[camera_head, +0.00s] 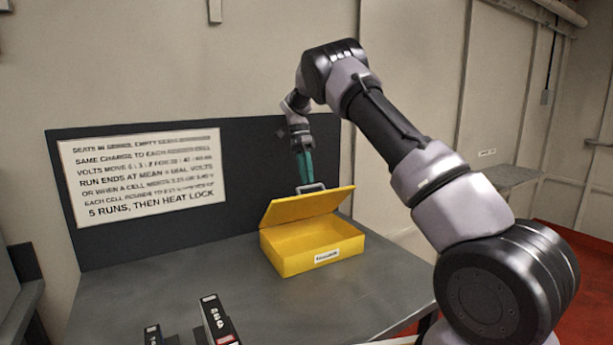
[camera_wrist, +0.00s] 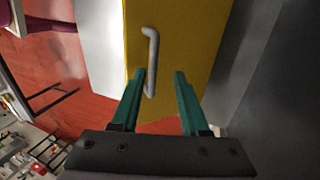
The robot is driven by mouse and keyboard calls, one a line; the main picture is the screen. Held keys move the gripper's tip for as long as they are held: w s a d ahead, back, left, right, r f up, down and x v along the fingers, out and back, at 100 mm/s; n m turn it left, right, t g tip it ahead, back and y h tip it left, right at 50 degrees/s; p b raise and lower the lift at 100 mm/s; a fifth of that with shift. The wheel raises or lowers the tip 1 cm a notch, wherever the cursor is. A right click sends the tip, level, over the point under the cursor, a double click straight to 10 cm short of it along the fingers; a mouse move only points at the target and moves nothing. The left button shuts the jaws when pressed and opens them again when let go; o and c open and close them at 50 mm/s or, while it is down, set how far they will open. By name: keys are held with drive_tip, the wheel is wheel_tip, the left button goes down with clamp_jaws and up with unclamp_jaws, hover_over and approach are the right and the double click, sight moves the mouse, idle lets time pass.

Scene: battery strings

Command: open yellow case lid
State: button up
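The yellow case (camera_head: 290,262) sits on the grey table with a small white label on its front. Its lid (camera_head: 300,207) is raised part way and tilted above the box. A grey handle (camera_head: 312,187) is on the lid near its far edge. My gripper (camera_head: 304,180) points down at the handle from above. In the wrist view, the green fingers of my gripper (camera_wrist: 160,73) are apart, in front of the yellow lid (camera_wrist: 188,35). The handle (camera_wrist: 151,50) shows between them, close to the left finger. I cannot tell whether they touch.
A dark board with a white text sign (camera_head: 140,175) stands behind the table (camera_head: 180,285). Two dark labelled battery cells (camera_head: 216,320) (camera_head: 153,335) are at the near edge. The table left of the case is clear.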

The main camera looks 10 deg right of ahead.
drive_tip(key=v, duration=1)
drive_tip(key=shift+r, duration=0.35)
drive_tip(key=shift+w+a, duration=0.1)
